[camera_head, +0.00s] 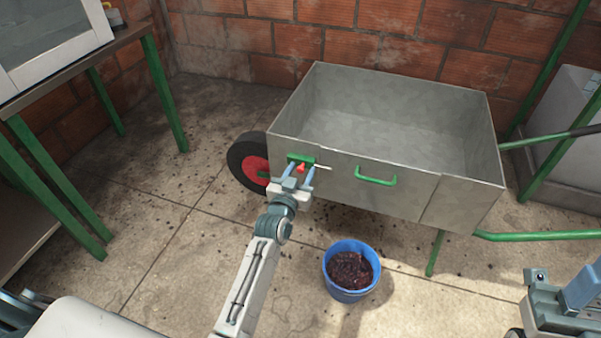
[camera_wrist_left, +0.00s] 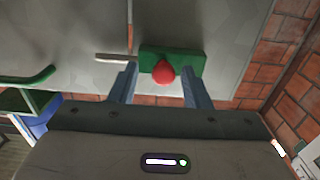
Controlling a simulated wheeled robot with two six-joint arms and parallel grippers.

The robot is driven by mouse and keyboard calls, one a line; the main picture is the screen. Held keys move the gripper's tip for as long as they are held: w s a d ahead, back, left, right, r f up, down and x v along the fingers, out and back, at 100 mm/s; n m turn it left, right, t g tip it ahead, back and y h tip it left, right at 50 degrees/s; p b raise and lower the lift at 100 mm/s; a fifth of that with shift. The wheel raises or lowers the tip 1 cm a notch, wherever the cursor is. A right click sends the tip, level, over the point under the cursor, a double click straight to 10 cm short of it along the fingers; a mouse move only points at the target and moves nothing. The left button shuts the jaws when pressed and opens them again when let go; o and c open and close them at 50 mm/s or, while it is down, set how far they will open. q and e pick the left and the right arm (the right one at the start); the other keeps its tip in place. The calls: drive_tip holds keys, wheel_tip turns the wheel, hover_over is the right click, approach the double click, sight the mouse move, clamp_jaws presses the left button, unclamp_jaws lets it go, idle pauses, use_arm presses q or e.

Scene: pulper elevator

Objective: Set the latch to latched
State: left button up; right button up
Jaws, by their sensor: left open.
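The latch is a green plate (camera_head: 300,158) with a red knob (camera_head: 300,168) on the front wall of the grey cart. A thin pale bar (camera_head: 322,167) sticks out to its right. My left gripper (camera_head: 300,176) is open at the latch. In the left wrist view, the red knob (camera_wrist_left: 164,72) shows between the two blue fingers of the left gripper (camera_wrist_left: 160,84), with the green plate (camera_wrist_left: 190,58) behind; I cannot tell whether a finger touches it. My right gripper (camera_head: 562,297) is partly in view at the lower right, away from the latch.
The grey cart (camera_head: 410,195) has a green handle (camera_head: 376,176) and a red-hubbed wheel (camera_head: 251,167). A blue bucket (camera_head: 345,294) of dark material stands on the floor in front. A green-legged table (camera_head: 165,95) stands at the left. The floor between is open.

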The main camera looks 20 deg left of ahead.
use_arm(q)
drive_tip(key=s, duration=1)
drive_tip(key=shift+s+a, duration=0.15)
drive_tip(key=shift+s, duration=0.2)
